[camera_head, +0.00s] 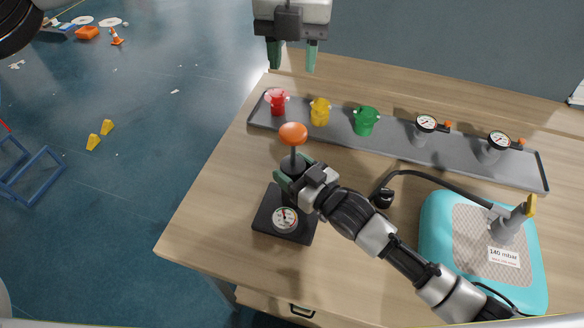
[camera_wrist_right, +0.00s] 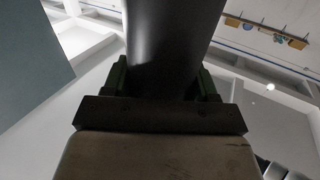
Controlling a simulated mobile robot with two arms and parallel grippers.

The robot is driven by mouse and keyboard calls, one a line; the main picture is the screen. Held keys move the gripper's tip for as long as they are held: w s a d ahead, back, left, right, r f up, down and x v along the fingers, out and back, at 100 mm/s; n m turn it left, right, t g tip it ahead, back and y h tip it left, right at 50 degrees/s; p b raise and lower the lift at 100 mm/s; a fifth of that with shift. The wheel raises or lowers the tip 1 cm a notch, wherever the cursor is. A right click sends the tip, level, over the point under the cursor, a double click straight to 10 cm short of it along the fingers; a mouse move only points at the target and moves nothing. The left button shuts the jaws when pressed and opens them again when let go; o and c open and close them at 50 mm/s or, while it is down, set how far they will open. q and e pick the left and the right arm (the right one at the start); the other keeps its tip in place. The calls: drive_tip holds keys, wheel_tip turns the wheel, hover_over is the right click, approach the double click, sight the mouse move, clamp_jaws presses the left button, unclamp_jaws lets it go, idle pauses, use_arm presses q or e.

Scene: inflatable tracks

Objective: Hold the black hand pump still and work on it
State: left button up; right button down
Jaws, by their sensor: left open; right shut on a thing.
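The black hand pump (camera_head: 268,222) stands upright on the wooden table, left of the middle. It has a flat base with a round gauge (camera_head: 285,219) and a rod topped by an orange knob (camera_head: 293,133). My right gripper (camera_head: 289,177) is shut on the pump's black body below the knob. In the right wrist view the dark cylinder (camera_wrist_right: 172,40) fills the space between the green fingers. My left gripper (camera_head: 291,55) is open and empty, pointing down beyond the table's back edge, above and apart from the pump.
A grey tray (camera_head: 390,145) behind the pump holds red (camera_head: 278,102), yellow (camera_head: 320,111) and green (camera_head: 366,121) fittings and two gauges (camera_head: 425,124) (camera_head: 497,142). A teal inflatable block (camera_head: 435,235) with a valve adapter and black hose lies at the right. The table's left edge is clear.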

use_arm(q)
drive_tip(key=shift+f, duration=0.1)
drive_tip(key=shift+c, duration=1.2)
drive_tip(key=shift+f, duration=0.4)
drive_tip(key=shift+c, duration=1.1)
wheel_tip(320, 180, down, 2)
drive_tip(key=shift+f+m, duration=0.1)
drive_tip(key=shift+m, duration=0.5)
clamp_jaws()
drive_tip(key=shift+f, duration=3.8)
